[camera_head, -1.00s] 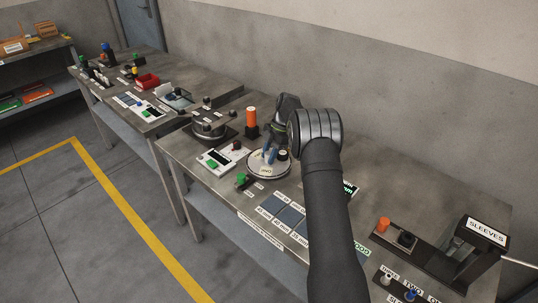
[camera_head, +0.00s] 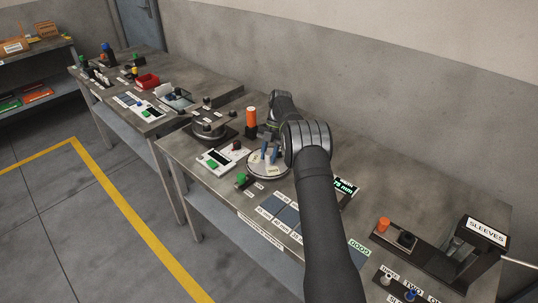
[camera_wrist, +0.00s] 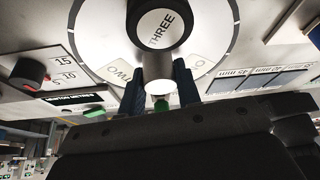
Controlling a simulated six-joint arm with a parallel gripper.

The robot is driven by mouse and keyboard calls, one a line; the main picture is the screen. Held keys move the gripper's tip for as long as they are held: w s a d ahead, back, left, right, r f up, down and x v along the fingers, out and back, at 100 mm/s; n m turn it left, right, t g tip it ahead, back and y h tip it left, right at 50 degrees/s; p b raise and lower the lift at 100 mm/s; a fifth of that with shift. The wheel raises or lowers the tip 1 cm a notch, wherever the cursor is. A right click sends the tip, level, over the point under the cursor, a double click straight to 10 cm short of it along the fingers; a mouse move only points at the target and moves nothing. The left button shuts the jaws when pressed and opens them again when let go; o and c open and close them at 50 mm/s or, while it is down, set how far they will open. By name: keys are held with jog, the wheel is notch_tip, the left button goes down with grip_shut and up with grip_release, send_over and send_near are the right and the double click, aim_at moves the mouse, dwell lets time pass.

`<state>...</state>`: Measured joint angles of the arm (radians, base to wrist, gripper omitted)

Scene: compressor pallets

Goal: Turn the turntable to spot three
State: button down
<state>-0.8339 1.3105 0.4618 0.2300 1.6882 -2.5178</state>
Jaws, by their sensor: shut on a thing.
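The turntable (camera_head: 254,175) is a pale round disc on the near bench, partly hidden by my arm. In the wrist view the disc (camera_wrist: 88,38) carries a TWO label (camera_wrist: 118,70) on its left. A dark-rimmed round piece with a pale face marked THREE (camera_wrist: 160,28) is at the top middle. My gripper (camera_wrist: 159,86) has its two blue fingers shut on a short pale peg (camera_wrist: 158,72) by the disc's rim. In the head view my gripper (camera_head: 268,154) is over the disc, its hold too small to see.
A panel with a red-and-black knob (camera_wrist: 28,73) and a green button (camera_head: 213,164) is left of the disc. An orange cylinder (camera_head: 251,117) stands behind. Blue-grey pads (camera_head: 281,210) lie in front. A SLEEVES stand (camera_head: 482,231) is at the right.

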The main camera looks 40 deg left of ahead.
jog(key=shift+n, duration=0.3)
dwell(0.5)
jog(key=c, duration=1.1)
grip_release()
jog(key=shift+o, duration=0.2)
jog(key=shift+r, duration=0.1)
jog(key=v, duration=0.7)
jog(key=shift+a+r, duration=0.1)
jog(key=shift+r, duration=0.05)
jog(key=shift+x, duration=3.75)
jog(key=shift+w, duration=0.1)
